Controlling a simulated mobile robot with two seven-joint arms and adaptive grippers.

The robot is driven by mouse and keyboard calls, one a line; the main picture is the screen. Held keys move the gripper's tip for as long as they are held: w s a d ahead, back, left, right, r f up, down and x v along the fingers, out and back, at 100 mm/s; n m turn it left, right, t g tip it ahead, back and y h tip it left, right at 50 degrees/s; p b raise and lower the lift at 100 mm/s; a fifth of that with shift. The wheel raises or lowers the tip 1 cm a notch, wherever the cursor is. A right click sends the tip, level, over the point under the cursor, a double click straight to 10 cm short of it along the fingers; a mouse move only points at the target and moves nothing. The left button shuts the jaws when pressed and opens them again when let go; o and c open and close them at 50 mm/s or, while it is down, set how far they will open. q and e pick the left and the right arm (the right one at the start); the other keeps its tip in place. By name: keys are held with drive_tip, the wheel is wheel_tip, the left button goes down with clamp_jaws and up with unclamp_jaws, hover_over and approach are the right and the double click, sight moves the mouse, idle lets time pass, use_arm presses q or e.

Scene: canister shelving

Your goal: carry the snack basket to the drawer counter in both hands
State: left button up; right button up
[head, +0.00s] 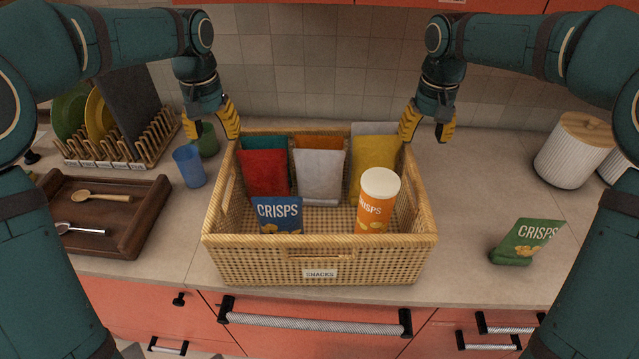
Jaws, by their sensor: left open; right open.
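The snack basket (318,270) is a woven box with a "SNACKS" label, standing upright on the counter (470,190) above red drawers. It holds several snack packs, among them a red bag (264,173), a white bag (319,175), a yellow bag (372,165), a blue crisps bag (277,215) and an orange crisps can (376,205). My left gripper (212,128) is open near the basket's back left corner. My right gripper (428,128) is open near its back right corner. Whether either touches the rim I cannot tell.
A green crisps bag (524,242) lies to the right, with a white canister (572,155) behind it. A blue cup (189,166) and green cup (206,140) stand close left of the basket. A wooden tray (140,222) and dish rack (118,150) are further left.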

sight(225, 166)
use_arm(q)
wheel_tip(225, 166, down, 11)
drive_tip(key=shift+f, duration=0.15)
use_arm(e)
wheel_tip(225, 166, down, 11)
drive_tip(key=shift+f, duration=0.15)
use_arm(q)
clamp_jaws()
use_arm(e)
clamp_jaws()
